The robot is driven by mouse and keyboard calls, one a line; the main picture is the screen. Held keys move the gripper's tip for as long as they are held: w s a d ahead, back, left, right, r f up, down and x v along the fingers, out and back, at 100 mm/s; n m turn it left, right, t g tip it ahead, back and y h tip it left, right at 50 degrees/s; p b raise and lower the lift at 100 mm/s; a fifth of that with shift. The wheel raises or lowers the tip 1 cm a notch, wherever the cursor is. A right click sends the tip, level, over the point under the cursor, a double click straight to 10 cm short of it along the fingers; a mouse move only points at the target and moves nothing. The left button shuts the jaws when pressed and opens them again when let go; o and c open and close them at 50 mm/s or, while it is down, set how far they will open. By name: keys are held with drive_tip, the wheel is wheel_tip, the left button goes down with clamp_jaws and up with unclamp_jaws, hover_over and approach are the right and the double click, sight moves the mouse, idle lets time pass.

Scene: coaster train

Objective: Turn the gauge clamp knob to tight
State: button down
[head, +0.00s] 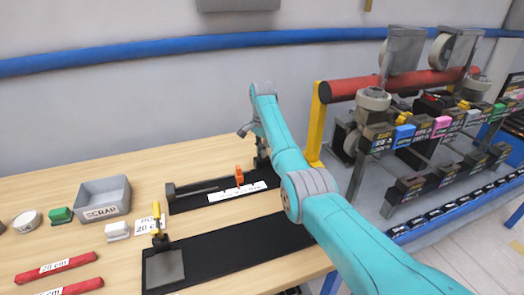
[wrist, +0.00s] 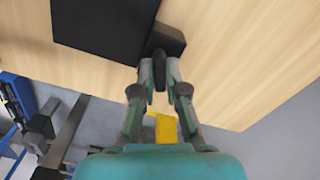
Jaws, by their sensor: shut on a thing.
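The gauge is a dark fixture (head: 190,204) on the wooden table in the head view, with an orange marker (head: 239,177) above a white scale strip (head: 237,192). In the wrist view, a dark block (wrist: 168,40) stands at its end beside a flat black plate (wrist: 100,25). My gripper (wrist: 160,72) is shut on a small dark knob (wrist: 160,76) at that block. In the head view my gripper (head: 262,160) is at the right end of the gauge, partly hidden by my arm. Any tight or loose marking cannot be read.
A grey SCRAP bin (head: 103,196), a green block (head: 61,215) and red bars (head: 56,268) lie at left. A black track with a grey plate (head: 164,268) is in front. A yellow post (head: 318,125) and coaster train parts (head: 410,130) stand at right.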

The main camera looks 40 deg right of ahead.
idle(0.4)
drive_tip(key=c, duration=1.2)
unclamp_jaws()
wheel_tip(320, 180, up, 12)
